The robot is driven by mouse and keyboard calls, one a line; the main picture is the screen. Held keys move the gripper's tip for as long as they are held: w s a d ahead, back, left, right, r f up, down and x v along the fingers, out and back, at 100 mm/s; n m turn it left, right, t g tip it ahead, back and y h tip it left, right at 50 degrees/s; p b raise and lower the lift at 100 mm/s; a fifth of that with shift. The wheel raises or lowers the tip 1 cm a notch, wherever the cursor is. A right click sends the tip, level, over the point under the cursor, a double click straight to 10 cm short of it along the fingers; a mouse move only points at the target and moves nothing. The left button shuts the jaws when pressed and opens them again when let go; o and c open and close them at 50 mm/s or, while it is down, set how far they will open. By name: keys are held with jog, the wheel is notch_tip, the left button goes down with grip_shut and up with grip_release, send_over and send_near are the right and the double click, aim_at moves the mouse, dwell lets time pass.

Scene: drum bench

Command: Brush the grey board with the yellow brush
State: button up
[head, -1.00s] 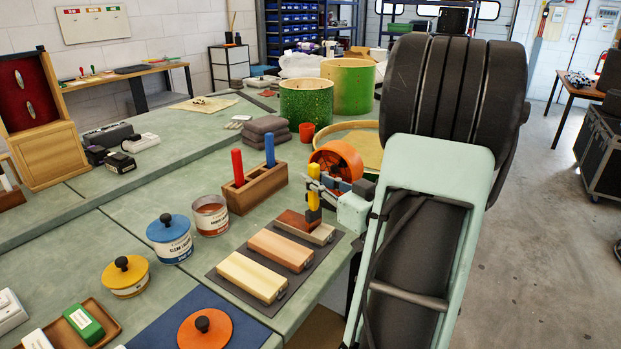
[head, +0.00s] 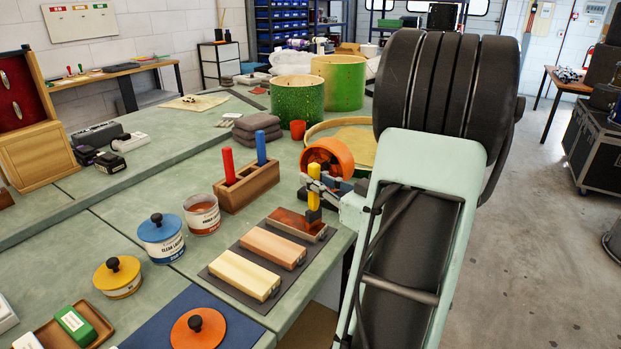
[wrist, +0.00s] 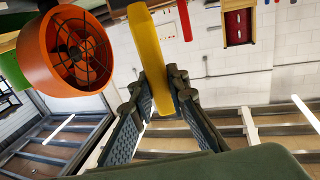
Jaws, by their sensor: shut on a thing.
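The yellow brush (head: 314,173) is upright in my gripper (head: 314,189), which is shut on it. Its lower end is at the top of the grey board (head: 319,238), touching it as far as I can tell. This board is the farthest of the boards on the dark mat (head: 217,273). Red-brown coating covers much of its top, and a greyish strip shows at its right end. In the wrist view the brush (wrist: 147,50) stands between both fingers of my gripper (wrist: 163,92); its bristles and the board are out of that view.
A tan board (head: 272,247) and a pale board (head: 244,275) lie nearer on the mat. A wooden block (head: 247,187) holds red and blue brushes. An open tin (head: 202,214) is left of the mat.

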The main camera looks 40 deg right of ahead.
jog(key=shift+s+d, duration=0.15)
jog(key=shift+s, duration=0.3)
jog(key=shift+w, duration=0.1)
jog(key=shift+w+a, duration=0.3)
jog(key=shift+w, duration=0.4)
jog(key=shift+w+a, duration=0.25)
jog(key=shift+w, duration=0.45)
jog(key=shift+w+a, duration=0.25)
jog(key=shift+w, duration=0.45)
jog(key=shift+w+a, duration=0.2)
jog(key=shift+w, duration=0.5)
jog(key=shift+w+a, duration=0.1)
jog(key=shift+w, duration=0.05)
jog(key=shift+w+a, duration=0.2)
jog(key=shift+w, duration=0.45)
jog(key=shift+w+a, duration=0.2)
jog(key=shift+w, duration=0.45)
jog(key=shift+w+a, duration=0.1)
jog(key=shift+w, duration=0.05)
